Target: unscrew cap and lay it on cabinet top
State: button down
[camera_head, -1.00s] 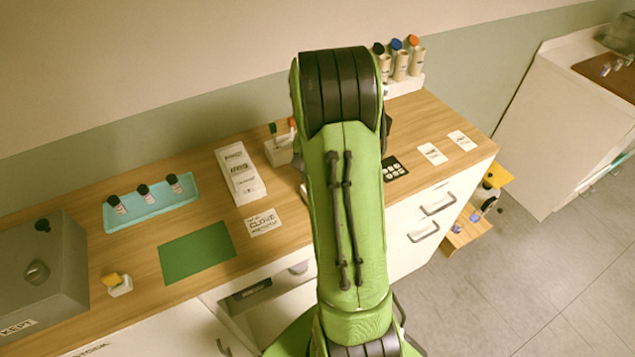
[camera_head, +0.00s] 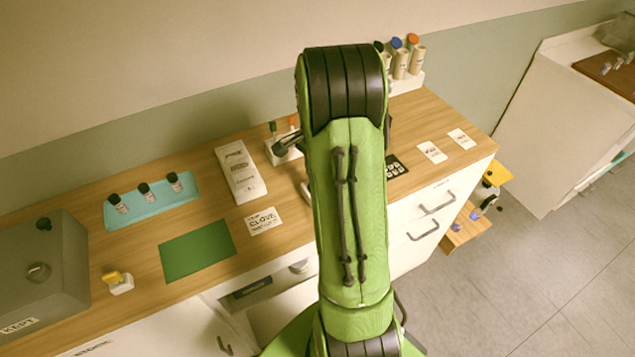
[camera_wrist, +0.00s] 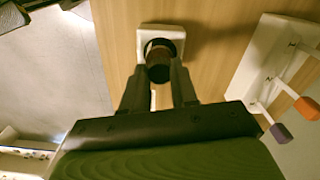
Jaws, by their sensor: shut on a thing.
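In the wrist view my gripper (camera_wrist: 160,88) is shut on the dark cap (camera_wrist: 158,73) of a small brown bottle (camera_wrist: 159,52). The bottle stands at a square white holder (camera_wrist: 147,36) on the wooden cabinet top (camera_wrist: 212,55). The bottle and cap nearly line up, and I cannot tell whether the cap is loose on the neck. In the head view my arm hides the gripper and the held cap. The cabinet top also shows in the head view (camera_head: 140,250), with free wood around the green mat (camera_head: 198,251).
A teal tray (camera_head: 150,212) with three dark-capped bottles stands at left, near a grey box (camera_head: 65,262). A white block (camera_head: 270,153) with coloured-tipped sticks and a long labelled white block (camera_head: 241,176) stand at the back. A tube rack (camera_head: 405,84) is farther right.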

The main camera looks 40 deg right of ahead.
jog(key=n, duration=1.8)
jog(key=shift+b, duration=0.4)
jog(key=c, duration=1)
grip_release()
